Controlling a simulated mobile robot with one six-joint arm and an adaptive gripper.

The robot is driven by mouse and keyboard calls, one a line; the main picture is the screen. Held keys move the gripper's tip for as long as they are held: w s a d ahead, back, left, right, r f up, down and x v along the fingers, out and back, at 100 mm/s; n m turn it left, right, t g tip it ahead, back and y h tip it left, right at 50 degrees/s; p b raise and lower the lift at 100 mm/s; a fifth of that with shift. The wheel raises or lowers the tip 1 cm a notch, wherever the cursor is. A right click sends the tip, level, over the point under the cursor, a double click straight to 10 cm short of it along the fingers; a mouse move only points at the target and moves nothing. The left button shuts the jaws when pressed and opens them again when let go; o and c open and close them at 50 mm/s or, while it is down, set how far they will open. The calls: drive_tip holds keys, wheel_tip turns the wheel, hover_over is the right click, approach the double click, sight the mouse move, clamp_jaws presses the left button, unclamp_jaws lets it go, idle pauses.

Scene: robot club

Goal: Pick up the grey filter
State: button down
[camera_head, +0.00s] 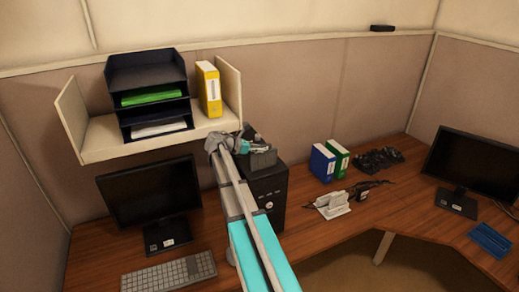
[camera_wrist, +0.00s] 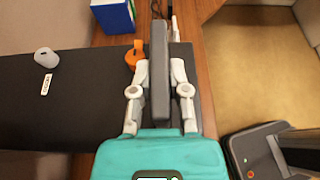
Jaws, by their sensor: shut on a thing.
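The grey filter (camera_wrist: 160,75) is a dark grey, flat block seen nearly edge-on in the wrist view. My gripper (camera_wrist: 158,62) is shut on it, with one pale finger along each side. In the head view my gripper (camera_head: 259,148) is above the black computer tower (camera_head: 268,192), and the dark filter (camera_head: 262,160) shows beside it, partly hidden. I cannot tell whether the filter touches the tower's top.
A light grey object (camera_wrist: 46,58) and an orange object (camera_wrist: 135,54) lie near the filter on the tower. The wall shelf (camera_head: 105,148) is close on the left. Blue (camera_head: 322,163) and green (camera_head: 339,157) binders stand right.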

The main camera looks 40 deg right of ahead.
drive_tip(key=shift+r+p, duration=4.4)
drive_tip(key=shift+r, duration=0.45)
drive_tip(key=shift+s, duration=0.1)
